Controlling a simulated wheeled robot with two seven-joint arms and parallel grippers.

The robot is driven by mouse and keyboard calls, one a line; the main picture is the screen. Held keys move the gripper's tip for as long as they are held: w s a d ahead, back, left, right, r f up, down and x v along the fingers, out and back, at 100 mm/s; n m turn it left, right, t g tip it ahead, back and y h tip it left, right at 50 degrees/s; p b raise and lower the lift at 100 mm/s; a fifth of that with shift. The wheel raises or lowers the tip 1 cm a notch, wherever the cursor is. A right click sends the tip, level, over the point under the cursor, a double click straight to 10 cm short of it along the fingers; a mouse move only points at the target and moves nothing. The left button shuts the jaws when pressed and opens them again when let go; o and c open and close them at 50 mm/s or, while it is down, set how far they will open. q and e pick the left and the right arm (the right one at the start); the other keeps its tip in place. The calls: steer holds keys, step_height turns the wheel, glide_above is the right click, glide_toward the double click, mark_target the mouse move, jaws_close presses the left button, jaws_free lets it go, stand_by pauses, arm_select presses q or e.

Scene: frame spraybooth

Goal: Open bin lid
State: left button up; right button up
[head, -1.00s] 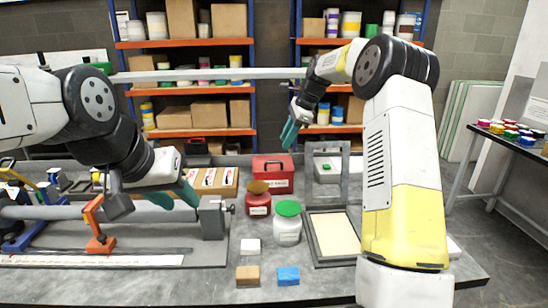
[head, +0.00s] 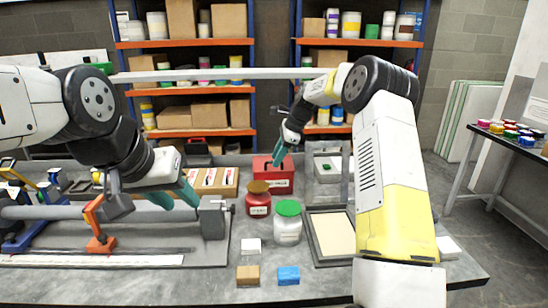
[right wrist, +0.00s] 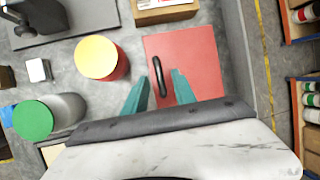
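The red bin (head: 280,181) stands at the back middle of the bench, with its lid closed and a white label on its front. In the right wrist view its flat red lid (right wrist: 198,62) has a dark bar handle (right wrist: 158,77). My right gripper (head: 282,154) is above the bin. Its teal fingers are apart and empty, one on each side of the handle's near end in the right wrist view (right wrist: 159,88); the height gap is hard to judge. My left gripper (head: 177,195) hangs over the bench at left, fingers apart and empty.
A dark-red jar with a yellowish lid (head: 258,200) and a clear jar with a green lid (head: 288,222) stand in front of the bin. A framed screen (head: 333,234) lies to the right. A cardboard box (head: 217,181) sits left of the bin.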

jaws_close()
stand_by(1.3)
